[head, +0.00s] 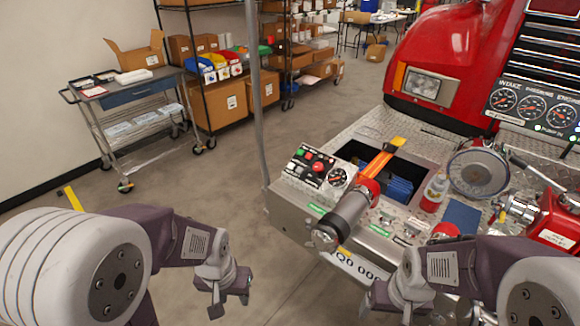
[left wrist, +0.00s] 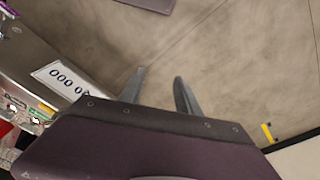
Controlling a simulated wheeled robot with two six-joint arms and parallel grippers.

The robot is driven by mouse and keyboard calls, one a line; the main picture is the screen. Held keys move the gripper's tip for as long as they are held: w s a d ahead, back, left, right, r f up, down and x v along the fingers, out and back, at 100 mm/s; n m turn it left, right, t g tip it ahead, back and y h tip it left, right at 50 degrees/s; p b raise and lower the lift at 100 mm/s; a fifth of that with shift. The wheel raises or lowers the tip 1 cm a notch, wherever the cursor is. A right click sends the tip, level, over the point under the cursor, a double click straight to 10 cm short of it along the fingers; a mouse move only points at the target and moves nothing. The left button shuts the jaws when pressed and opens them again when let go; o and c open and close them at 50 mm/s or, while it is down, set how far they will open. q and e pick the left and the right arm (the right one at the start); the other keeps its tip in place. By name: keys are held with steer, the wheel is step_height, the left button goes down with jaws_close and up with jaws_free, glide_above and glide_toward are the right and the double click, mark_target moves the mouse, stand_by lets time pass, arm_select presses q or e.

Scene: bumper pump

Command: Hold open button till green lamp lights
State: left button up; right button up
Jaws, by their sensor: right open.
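A small control panel (head: 315,168) sits on the left end of the truck's bumper, with several buttons and a gauge (head: 338,177). A green button (head: 300,153) and a red button (head: 318,167) show on it. The small labels cannot be read, and I cannot tell which button is the open one or whether a green lamp is lit. My left gripper (head: 231,302) is open and empty, low in front of the bumper and apart from the panel; its two spread fingers also show in the left wrist view (left wrist: 160,88). My right gripper (head: 386,309) is open at the bottom centre.
A grey pole (head: 256,90) stands at the bumper's left corner.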

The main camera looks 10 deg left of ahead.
arm_select(q)
jaws_close()
stand_by(1.4)
